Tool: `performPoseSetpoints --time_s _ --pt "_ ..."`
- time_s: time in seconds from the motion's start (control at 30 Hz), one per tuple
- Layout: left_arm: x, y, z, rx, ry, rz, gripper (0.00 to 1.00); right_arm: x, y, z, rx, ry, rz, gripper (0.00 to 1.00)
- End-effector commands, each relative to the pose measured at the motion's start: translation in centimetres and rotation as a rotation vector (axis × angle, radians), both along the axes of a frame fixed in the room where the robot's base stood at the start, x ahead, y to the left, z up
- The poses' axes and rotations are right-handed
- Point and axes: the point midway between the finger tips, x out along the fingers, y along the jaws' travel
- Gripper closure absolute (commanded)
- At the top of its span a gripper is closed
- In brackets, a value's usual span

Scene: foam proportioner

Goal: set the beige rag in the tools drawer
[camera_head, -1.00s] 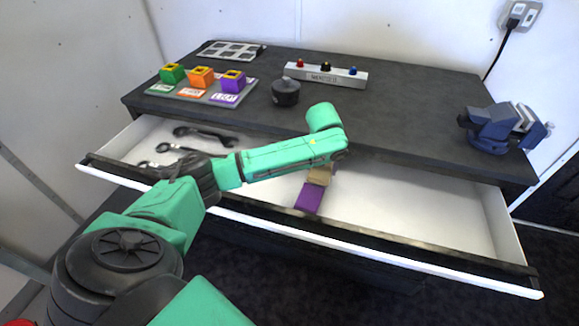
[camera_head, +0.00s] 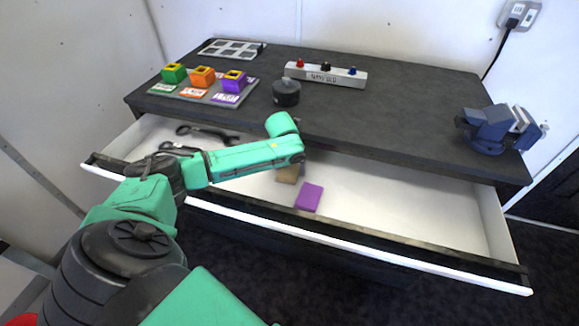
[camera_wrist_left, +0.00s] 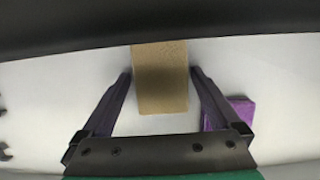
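The beige rag (camera_head: 288,174) is a small tan block inside the open tools drawer (camera_head: 405,212), partly hidden behind my left wrist in the head view. My left gripper (camera_wrist_left: 161,73) reaches down into the drawer over it. In the left wrist view the beige rag (camera_wrist_left: 160,85) lies between the two dark fingers, with a thin gap showing on each side. The fingers look open. Whether the rag rests fully on the drawer floor is hard to tell. My right gripper is out of view.
A purple block (camera_head: 309,197) lies in the drawer right of the beige rag. Wrenches (camera_head: 205,133) lie at the drawer's left. The drawer's right half is empty. On the worktop stand colored blocks on a tray (camera_head: 202,76), a black knob (camera_head: 286,92) and a blue vise (camera_head: 490,128).

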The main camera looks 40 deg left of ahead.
Motion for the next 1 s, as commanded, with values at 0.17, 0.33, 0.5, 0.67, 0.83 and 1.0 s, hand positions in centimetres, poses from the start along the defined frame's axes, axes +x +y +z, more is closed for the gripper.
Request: performPoseSetpoints --time_s 0.17,0.33,0.5,0.67,0.83,1.0 --pt "0.0 0.0 0.0 0.0 0.0 0.0 0.0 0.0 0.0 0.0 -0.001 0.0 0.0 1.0" --pt "-0.1 0.0 0.7 0.0 -0.001 0.0 0.0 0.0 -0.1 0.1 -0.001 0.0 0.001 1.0" --pt "-0.9 -0.3 3.6 0.002 -0.004 -0.001 0.0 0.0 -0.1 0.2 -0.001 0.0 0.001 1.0" --pt "-2.1 -0.7 7.7 0.002 -0.004 -0.001 0.0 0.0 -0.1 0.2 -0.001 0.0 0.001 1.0" --pt "-3.1 -1.1 10.9 0.001 -0.002 0.0 0.0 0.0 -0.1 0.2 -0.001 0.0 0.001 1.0" --pt "-3.4 -1.2 11.7 0.0 0.0 0.0 0.0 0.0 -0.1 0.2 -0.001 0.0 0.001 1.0"
